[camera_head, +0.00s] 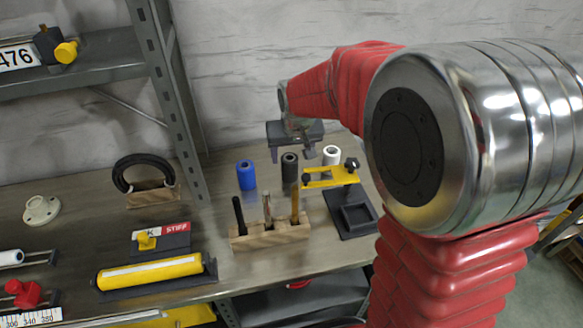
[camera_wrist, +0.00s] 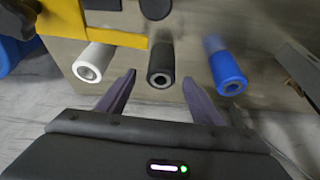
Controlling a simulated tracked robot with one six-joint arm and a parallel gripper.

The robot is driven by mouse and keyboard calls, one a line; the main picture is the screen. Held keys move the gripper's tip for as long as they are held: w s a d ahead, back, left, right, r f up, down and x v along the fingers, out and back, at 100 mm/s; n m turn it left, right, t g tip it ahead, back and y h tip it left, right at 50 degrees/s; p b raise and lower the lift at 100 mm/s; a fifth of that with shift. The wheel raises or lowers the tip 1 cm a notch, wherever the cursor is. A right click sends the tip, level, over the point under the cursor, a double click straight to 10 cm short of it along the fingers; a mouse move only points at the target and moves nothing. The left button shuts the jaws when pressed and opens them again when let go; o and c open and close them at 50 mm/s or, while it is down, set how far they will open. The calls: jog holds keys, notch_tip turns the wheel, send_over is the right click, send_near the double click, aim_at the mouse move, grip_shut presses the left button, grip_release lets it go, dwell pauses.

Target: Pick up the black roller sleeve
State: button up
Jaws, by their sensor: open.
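The black roller sleeve (camera_head: 289,168) stands upright on the bench between a blue sleeve (camera_head: 246,175) and a white sleeve (camera_head: 331,155). In the wrist view the black sleeve (camera_wrist: 161,66) shows its hollow end, with the white sleeve (camera_wrist: 94,62) left of it and the blue sleeve (camera_wrist: 227,70) right of it. My gripper (camera_head: 292,154) is above and behind the sleeves. Its two fingers (camera_wrist: 160,92) are apart, one to each side of the black sleeve in the picture, with nothing between them that I can see as held.
A yellow clamp bar (camera_head: 330,177) on a dark stand (camera_head: 354,214) is close in front of the white sleeve. A wooden block (camera_head: 270,235) with upright tools stands in front. A grey shelf post (camera_head: 178,110) rises at left. The wall is behind.

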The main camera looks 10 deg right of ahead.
jog(key=shift+x, duration=2)
jog(key=shift+a, duration=0.1)
jog(key=c, duration=1.2)
